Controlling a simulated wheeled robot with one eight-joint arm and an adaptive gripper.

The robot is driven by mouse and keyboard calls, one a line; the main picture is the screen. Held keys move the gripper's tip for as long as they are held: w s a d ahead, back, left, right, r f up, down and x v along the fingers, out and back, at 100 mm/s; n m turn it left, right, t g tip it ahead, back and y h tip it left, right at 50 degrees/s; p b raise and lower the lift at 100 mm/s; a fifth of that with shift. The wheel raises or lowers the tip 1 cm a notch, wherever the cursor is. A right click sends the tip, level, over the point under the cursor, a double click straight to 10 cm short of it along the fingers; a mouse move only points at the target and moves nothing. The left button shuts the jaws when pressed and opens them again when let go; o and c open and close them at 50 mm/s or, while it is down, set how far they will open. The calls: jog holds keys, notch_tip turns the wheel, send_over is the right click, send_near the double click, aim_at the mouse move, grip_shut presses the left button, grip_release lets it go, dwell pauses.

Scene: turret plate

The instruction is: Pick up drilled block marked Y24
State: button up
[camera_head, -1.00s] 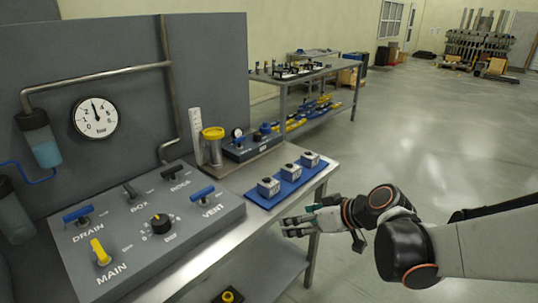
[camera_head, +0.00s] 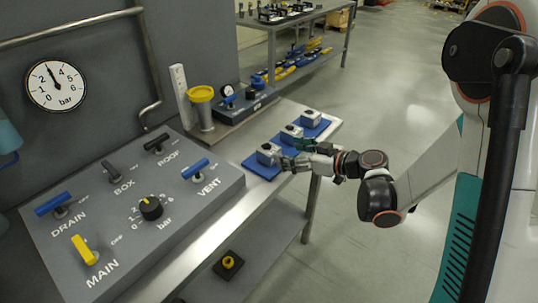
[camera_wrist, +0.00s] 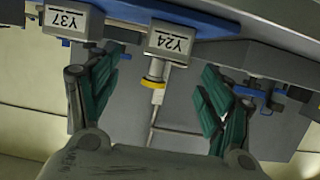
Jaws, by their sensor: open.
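The drilled block marked Y24 (camera_wrist: 172,38) is a pale block with a white label, upper middle in the wrist view. A similar block marked Y37 (camera_wrist: 72,22) is to its left. In the head view, three such blocks stand in a row on a blue mat (camera_head: 259,170): a near one (camera_head: 267,153), a middle one (camera_head: 291,133) and a far one (camera_head: 310,117). Their marks are too small to read there. My gripper (camera_wrist: 157,95) is open and empty, its green-padded fingers apart. In the head view my gripper (camera_head: 296,161) is by the near and middle blocks.
The grey control panel (camera_head: 130,225) with blue, yellow and black handles is left of the mat. A yellow-topped cylinder (camera_head: 202,107) and a small gauge box (camera_head: 243,109) stand behind the blocks. A yellow-and-black item (camera_head: 228,264) is on the lower shelf.

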aim_at(274, 150)
jog(key=x, duration=0.3)
jog(key=shift+w+a+f+b, duration=0.1)
jog(key=shift+a+b, duration=0.15)
jog(key=shift+b, duration=0.1)
jog(key=b+x, duration=0.1)
jog(key=x, duration=0.1)
jog(key=b+x, duration=0.1)
jog(key=x, duration=0.2)
jog(key=shift+a+f, duration=0.2)
jog(key=shift+a, duration=0.05)
jog(key=shift+r, duration=0.1)
jog(key=c, duration=1.5)
